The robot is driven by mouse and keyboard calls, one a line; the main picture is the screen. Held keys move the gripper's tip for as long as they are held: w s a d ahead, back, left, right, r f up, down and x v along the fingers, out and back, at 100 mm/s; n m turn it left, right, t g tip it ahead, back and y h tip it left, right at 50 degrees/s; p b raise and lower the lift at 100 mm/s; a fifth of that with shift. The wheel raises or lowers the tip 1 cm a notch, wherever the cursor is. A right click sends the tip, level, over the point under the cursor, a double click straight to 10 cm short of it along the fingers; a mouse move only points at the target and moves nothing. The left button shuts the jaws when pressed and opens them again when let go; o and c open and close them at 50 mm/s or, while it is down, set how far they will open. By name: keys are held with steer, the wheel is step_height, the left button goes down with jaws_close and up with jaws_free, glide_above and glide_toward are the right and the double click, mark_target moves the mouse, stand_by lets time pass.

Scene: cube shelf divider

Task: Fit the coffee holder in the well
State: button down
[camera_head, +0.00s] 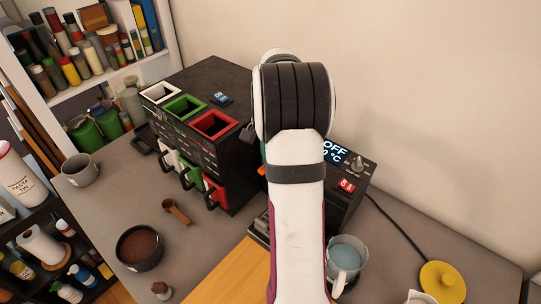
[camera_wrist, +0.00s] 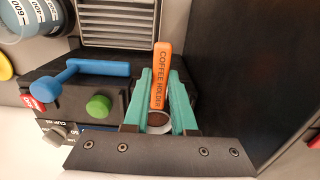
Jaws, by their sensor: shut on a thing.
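The coffee holder (camera_wrist: 162,75) has an orange handle with its name in dark letters and a round cup with brown content. My gripper (camera_wrist: 162,78) has teal fingers on both sides of the handle and is shut on it. The cup end lies between the finger bases, partly hidden by the gripper body. In the head view my arm hides most of the gripper; a bit of the orange handle (camera_head: 262,170) shows beside the black machine (camera_head: 345,185). In the wrist view the machine (camera_wrist: 130,103) has a blue lever and a green button. I cannot make out the well.
A slatted grate (camera_wrist: 120,22) and a measuring jug (camera_wrist: 32,18) are near the holder; the jug (camera_head: 346,258) stands right of my arm. A black dispenser (camera_head: 235,150) with coloured bins is left. A bowl of brown grounds (camera_head: 140,247) and a scoop (camera_head: 177,211) sit on the counter.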

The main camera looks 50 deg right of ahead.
steer(key=shift+f, duration=1)
steer(key=c, duration=0.7)
jaws_free()
steer(key=shift+o, duration=0.2)
steer(key=shift+r, duration=2.45)
steer(key=s+a+r+n, duration=0.2)
steer(key=a+n, duration=0.1)
steer(key=a, duration=0.6)
steer(key=s+a+r+n+y, duration=0.1)
steer(key=s+a+r+n, duration=0.15)
steer(key=a, duration=0.65)
steer(key=s+a+r+n, duration=0.1)
steer(key=s+a+n, duration=0.2)
steer(key=a, duration=0.7)
steer(key=s+a+f+n, duration=0.2)
steer(key=s+a+n, duration=0.2)
steer(key=s+a, duration=0.3)
steer(key=s, duration=0.2)
steer(key=shift+s+f+y, duration=0.2)
steer(key=shift+s+y, duration=0.15)
steer(key=shift+y, duration=0.05)
